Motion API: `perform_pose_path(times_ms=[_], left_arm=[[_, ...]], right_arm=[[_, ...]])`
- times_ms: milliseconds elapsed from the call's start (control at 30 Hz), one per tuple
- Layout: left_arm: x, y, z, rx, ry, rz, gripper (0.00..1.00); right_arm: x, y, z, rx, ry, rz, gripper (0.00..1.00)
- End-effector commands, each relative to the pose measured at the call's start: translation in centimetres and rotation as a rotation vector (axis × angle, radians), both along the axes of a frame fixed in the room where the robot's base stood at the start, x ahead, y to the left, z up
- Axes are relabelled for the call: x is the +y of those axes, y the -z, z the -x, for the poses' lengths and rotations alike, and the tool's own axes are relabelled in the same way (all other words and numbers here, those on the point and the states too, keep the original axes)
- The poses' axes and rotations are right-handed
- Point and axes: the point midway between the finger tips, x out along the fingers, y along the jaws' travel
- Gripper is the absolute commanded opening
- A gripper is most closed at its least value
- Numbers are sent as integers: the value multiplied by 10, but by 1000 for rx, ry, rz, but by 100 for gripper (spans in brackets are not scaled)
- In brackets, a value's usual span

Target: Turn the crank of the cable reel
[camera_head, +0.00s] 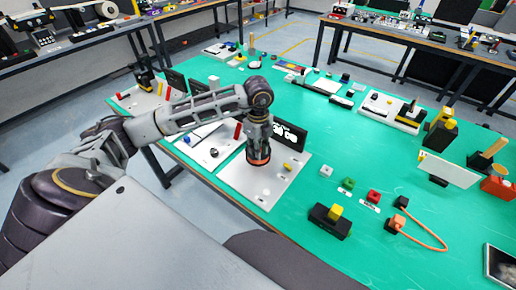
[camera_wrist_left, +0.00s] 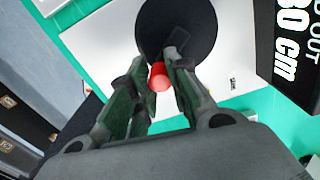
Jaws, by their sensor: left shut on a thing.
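The cable reel shows in the left wrist view as a black round disc (camera_wrist_left: 205,28) on a white base plate (camera_wrist_left: 100,45). Its crank knob (camera_wrist_left: 159,82) is a red cylinder. My left gripper (camera_wrist_left: 160,66) is shut on this red knob, one finger on each side. In the head view my left gripper (camera_head: 258,158) points down over the white plate (camera_head: 238,181) and largely hides the reel and knob. My right gripper is not in view.
To the right on the green table (camera_head: 300,227) are a black block with a yellow top (camera_head: 330,222), small coloured buttons and an orange cable (camera_head: 426,232). Another white plate with a black knob lies left of the gripper.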

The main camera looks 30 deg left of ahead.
Motion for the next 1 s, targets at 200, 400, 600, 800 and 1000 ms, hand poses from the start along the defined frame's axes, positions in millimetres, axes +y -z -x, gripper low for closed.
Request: perform_pose_path(times_ms=[200,400,600,800,1000], left_arm=[[0,-1,-1,-4,1,1,39],[0,-1,0,-2,1,0,42],[0,-1,0,-1,1,0,42],[0,-11,-1,-3,1,2,42],[0,-34,-1,-4,2,1,42]], right_arm=[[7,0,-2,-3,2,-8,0],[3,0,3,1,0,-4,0],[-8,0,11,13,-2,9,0],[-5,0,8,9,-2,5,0],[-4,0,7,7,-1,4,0]])
